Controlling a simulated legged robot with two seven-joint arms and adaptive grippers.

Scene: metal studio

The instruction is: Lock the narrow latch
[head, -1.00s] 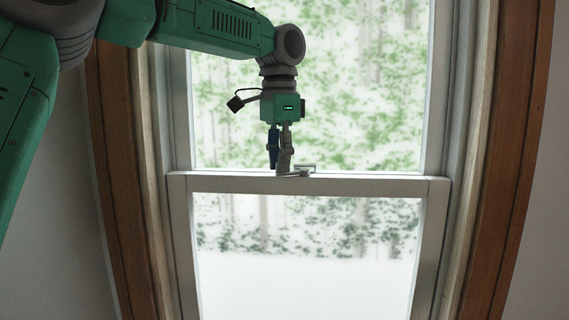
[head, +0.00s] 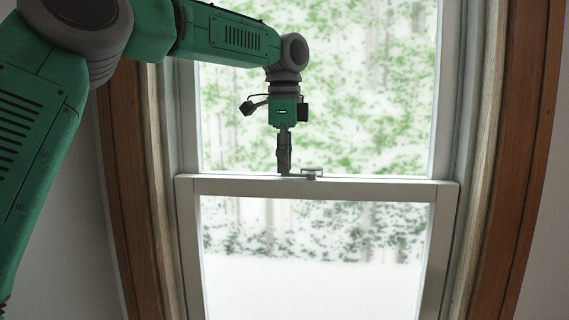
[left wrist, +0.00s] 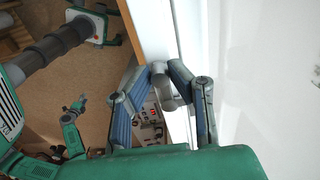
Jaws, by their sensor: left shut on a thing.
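The narrow latch (head: 312,173) is a small grey metal piece on top of the window's white middle rail. My left gripper (head: 284,172) comes down onto the rail at the latch's left part, its fingers pointing down and seen in line. In the left wrist view, the rounded grey latch part (left wrist: 163,78) sits between the two blue-padded fingers of my left gripper (left wrist: 157,74), which is shut on it. The fingers hide some of the latch. What looks like my right gripper (left wrist: 78,103) is small and low in the background of that view, away from the latch.
The middle rail (head: 375,190) runs across the window between the upper and lower panes. Brown wooden trim (head: 508,165) frames both sides. The rail right of the latch is clear. The floor (left wrist: 75,75) lies below.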

